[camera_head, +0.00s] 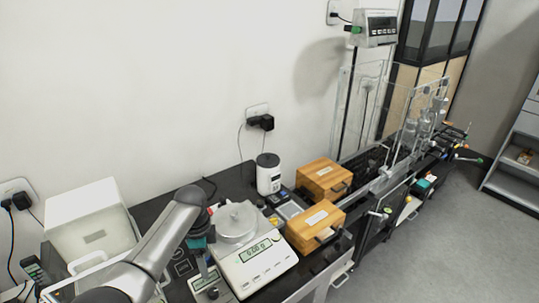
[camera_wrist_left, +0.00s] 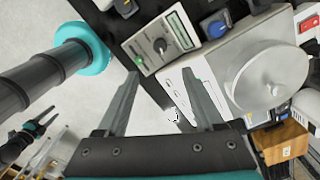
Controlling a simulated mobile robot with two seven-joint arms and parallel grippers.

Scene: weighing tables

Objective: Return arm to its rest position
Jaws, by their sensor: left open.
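My left arm (camera_head: 165,240) reaches in from the lower left in the head view. Its gripper (camera_head: 207,268) points down in front of the white balance (camera_head: 258,262), whose display seems to read 0.00 g. In the left wrist view, the two fingers of my left gripper (camera_wrist_left: 160,75) are apart with nothing held between them. The balance's white body (camera_wrist_left: 203,70) and round metal pan (camera_wrist_left: 268,80) show beyond the right finger. I cannot tell whether the gripper touches anything.
A small grey instrument with a dial (camera_wrist_left: 163,45) stands beside the balance. Two wooden boxes (camera_head: 324,179) (camera_head: 316,226) and a white cylindrical device (camera_head: 269,174) are to the right. A white box (camera_head: 92,222) stands at left. Floor at the right is open.

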